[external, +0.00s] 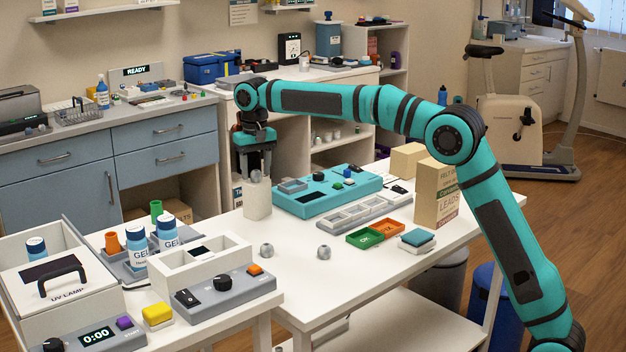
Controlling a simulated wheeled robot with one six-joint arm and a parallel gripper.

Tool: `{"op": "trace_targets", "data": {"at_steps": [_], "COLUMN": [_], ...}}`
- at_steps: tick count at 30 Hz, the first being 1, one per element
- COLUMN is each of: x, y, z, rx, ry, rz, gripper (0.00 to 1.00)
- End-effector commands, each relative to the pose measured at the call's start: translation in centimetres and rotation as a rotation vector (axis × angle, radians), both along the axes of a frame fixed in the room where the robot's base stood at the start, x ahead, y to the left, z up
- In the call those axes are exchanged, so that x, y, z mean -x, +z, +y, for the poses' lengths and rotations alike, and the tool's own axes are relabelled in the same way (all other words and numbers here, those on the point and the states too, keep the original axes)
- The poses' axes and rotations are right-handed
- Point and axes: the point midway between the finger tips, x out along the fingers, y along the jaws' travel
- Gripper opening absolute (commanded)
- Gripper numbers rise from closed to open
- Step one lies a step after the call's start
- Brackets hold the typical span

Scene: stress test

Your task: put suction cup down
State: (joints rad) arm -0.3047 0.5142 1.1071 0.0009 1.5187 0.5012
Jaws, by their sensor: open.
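My gripper (255,175) points down over a white upright holder (257,206) at the left back of the white table. Its fingers are open, with the tips at the holder's top opening. A small grey item (255,177) shows at the opening between the fingertips; it may be a suction cup, but it is too small to tell. Two small grey round pieces that look like suction cups stand on the table in front: one at the left (267,251) and one further right (323,252). Both are apart from my gripper.
A teal device (325,192) and a grey compartment tray (365,212) lie right of the holder. Green (364,238) and orange (385,230) trays and a cardboard box (437,192) stand further right. A white open box (190,270) is at the front left. The table's front middle is clear.

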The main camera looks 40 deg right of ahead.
Motion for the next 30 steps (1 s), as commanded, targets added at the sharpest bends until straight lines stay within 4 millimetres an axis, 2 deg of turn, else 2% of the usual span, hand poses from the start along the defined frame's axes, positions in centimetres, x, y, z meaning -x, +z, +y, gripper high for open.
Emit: {"op": "trace_targets", "data": {"at_steps": [5,8,21,24,30], "x": [0.0,0.0,-0.1,0.0,0.0], "y": [0.7,1.9,9.9,11.1,12.1], "z": [0.0,0.0,0.0,0.0,0.0], "rx": [-0.001,-0.001,-0.001,-0.001,0.0], "ry": [0.0,0.0,0.0,0.0,0.0], "rz": [-0.001,-0.002,-0.002,-0.001,0.001], "gripper": [0.51,0.51,0.51,0.51,0.51]}}
